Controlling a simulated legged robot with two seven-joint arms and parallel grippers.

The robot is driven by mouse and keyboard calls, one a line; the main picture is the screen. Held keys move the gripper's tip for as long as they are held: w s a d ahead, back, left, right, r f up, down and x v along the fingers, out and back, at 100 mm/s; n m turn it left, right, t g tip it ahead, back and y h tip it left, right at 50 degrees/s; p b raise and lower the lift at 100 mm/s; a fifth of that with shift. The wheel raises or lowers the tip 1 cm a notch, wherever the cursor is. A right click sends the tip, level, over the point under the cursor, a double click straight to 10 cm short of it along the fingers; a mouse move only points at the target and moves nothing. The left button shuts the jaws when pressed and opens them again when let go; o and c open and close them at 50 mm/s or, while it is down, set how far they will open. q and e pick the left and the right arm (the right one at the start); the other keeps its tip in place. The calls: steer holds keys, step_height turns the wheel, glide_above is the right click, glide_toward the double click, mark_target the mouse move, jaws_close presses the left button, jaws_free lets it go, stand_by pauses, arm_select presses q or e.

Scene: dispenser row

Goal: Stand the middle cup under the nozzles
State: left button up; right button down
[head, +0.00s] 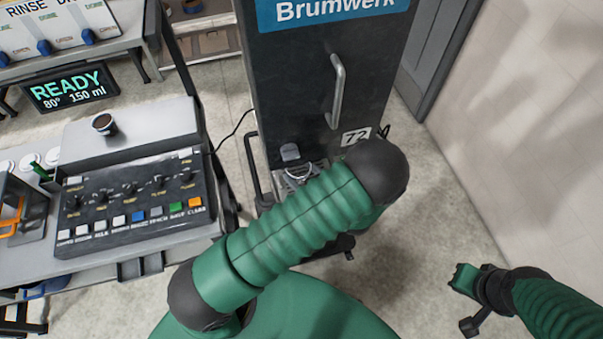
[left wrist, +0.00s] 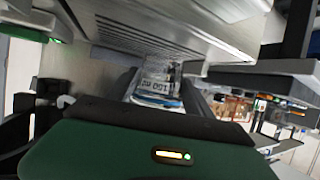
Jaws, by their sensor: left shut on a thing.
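My left arm crosses the middle of the head view, and its hand is hidden behind the dark elbow there. In the left wrist view my left gripper (left wrist: 163,88) is shut on a small labelled thing (left wrist: 158,91) with a white and blue lower band. Whether this is the middle cup is hard to tell. Several white cups (head: 31,161) stand at the head view's left edge, partly cut off. No nozzles are clearly recognisable.
A tall dark Brumwerk cabinet (head: 290,75) with a metal handle stands behind my left arm. A button console (head: 135,192) and a READY display (head: 68,88) are at the left. A pale wall (head: 520,110) closes the right side. The floor between is clear.

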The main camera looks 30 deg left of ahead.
arm_select(q)
steer(key=shift+d, duration=0.2)
steer(key=shift+w+a+f, duration=0.1)
steer(key=shift+a+f, duration=0.15)
steer(key=shift+a, duration=0.35)
steer(key=shift+a+f, duration=0.15)
steer(key=shift+d+f+b, duration=0.3)
steer(key=shift+d+b, duration=0.15)
steer(key=shift+d, duration=0.15)
steer(key=o, duration=1)
steer(key=shift+o, duration=1.4)
steer(key=shift+a, duration=0.2)
steer(key=shift+o, duration=0.6)
steer(key=shift+a, duration=0.2)
arm_select(e)
steer(key=shift+a+f, duration=0.2)
steer(key=shift+f, duration=0.2)
steer(key=shift+d, duration=0.1)
